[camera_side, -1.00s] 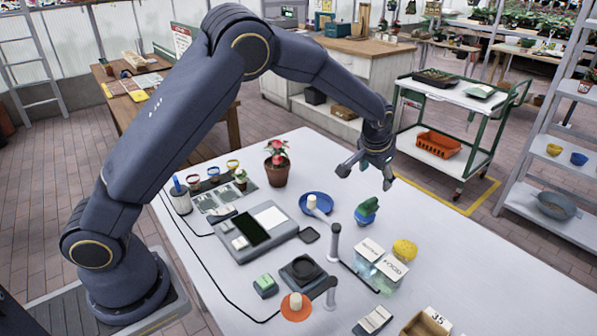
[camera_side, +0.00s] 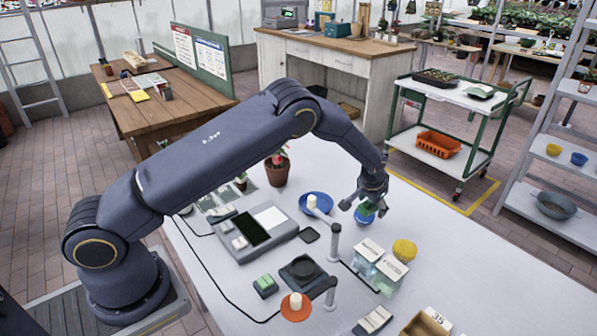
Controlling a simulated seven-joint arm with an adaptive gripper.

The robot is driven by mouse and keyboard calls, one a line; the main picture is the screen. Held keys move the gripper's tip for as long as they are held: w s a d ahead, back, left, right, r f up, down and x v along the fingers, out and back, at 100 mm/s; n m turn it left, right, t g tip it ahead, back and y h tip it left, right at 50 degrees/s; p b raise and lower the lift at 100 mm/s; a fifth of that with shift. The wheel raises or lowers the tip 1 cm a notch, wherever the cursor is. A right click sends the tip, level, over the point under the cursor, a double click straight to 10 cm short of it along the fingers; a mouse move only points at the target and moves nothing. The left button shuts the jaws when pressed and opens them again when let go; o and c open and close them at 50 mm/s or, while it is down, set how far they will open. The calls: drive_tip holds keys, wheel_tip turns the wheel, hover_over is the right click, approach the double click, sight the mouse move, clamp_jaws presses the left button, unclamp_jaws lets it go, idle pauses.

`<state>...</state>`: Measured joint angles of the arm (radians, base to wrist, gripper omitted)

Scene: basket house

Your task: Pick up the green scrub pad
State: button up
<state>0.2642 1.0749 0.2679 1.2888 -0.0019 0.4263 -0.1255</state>
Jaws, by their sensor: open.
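The green scrub pad (camera_side: 367,208) stands tilted in a small blue holder (camera_side: 364,219) on the white table. My gripper (camera_side: 363,208) is open and has come down over the pad, with one fingertip to its left and one to its right. The palm and fingers hide the pad's upper part. I cannot tell whether either finger touches it.
A yellow sponge (camera_side: 404,250) and clear labelled boxes (camera_side: 378,266) stand close by at the front right.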

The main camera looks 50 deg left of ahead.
drive_tip(key=c, duration=1.2)
drive_tip(key=shift+r, duration=0.5)
drive_tip(key=shift+c, duration=0.2)
wheel_tip(320, 180, up, 3)
drive_tip(key=shift+f, duration=0.2)
drive_tip(key=s+r+t+h, duration=0.1)
drive_tip(key=s+r, duration=0.4)
drive_tip(key=s, duration=0.2)
drive_tip(key=s+r+h, duration=0.1)
drive_tip(key=s+r, duration=0.4)
drive_tip(key=s, duration=0.3)
drive_tip(key=shift+n, duration=0.3)
drive_tip(key=w+f, duration=0.3)
drive_tip(key=w, duration=0.1)
drive_tip(key=w+f, duration=0.3)
drive_tip(key=w, duration=0.2)
drive_tip(key=w+a+f, duration=0.1)
drive_tip(key=w+f, duration=0.2)
drive_tip(key=w, duration=0.1)
drive_tip(key=shift+w+f, duration=0.1)
drive_tip(key=shift+w, duration=0.25)
drive_tip(key=shift+w+f, duration=0.35)
drive_tip(key=shift+f, duration=1.6)
